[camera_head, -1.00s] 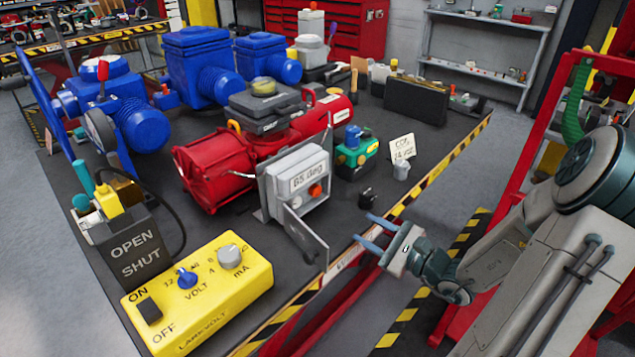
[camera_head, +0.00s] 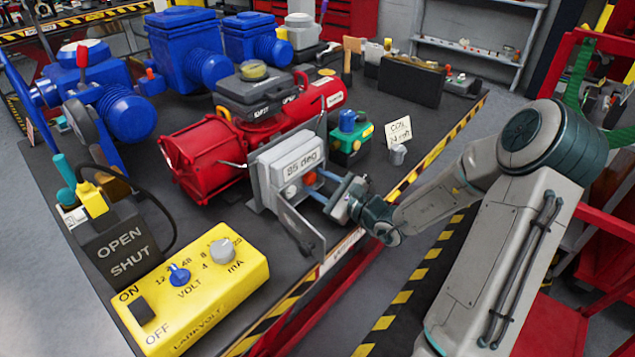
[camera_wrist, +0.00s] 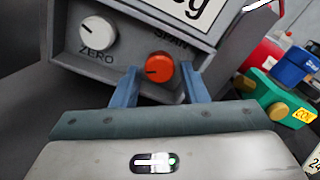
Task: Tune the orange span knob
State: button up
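The orange span knob (camera_wrist: 159,67) sits under the label SPAN on the front of the grey actuator box (camera_head: 262,178). A white ZERO knob (camera_wrist: 97,34) is up and left of it in the wrist view. My gripper (camera_wrist: 160,82) is open, with one blue finger on each side of the orange knob. Gaps show between the knob and both fingers, so it is not gripped. In the head view my gripper (camera_head: 316,184) reaches the box face and mostly hides the orange knob. The box display (camera_head: 301,163) shows a number in deg, its first digit unclear.
The box's open grey door (camera_head: 300,230) hangs just left of my gripper. A yellow supply box (camera_head: 190,295) and an OPEN/SHUT switch box (camera_head: 125,250) are at front left.

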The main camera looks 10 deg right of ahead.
jog(key=shift+w+a, duration=0.3)
jog(key=shift+w, duration=0.05)
jog(key=shift+c, duration=0.3)
jog(key=c, duration=0.6)
jog(key=shift+c, duration=0.2)
jog(key=shift+r+m+p, duration=0.1)
jog(key=shift+m+p, duration=0.2)
jog(key=shift+p, duration=0.05)
jog(key=shift+r+m+p, duration=0.1)
jog(key=shift+m+p, duration=0.4)
jog(key=shift+p, duration=0.1)
jog(key=m+p, duration=0.8)
jog(key=m, duration=0.1)
jog(key=shift+f+m, duration=0.25)
jog(key=shift+m, duration=0.05)
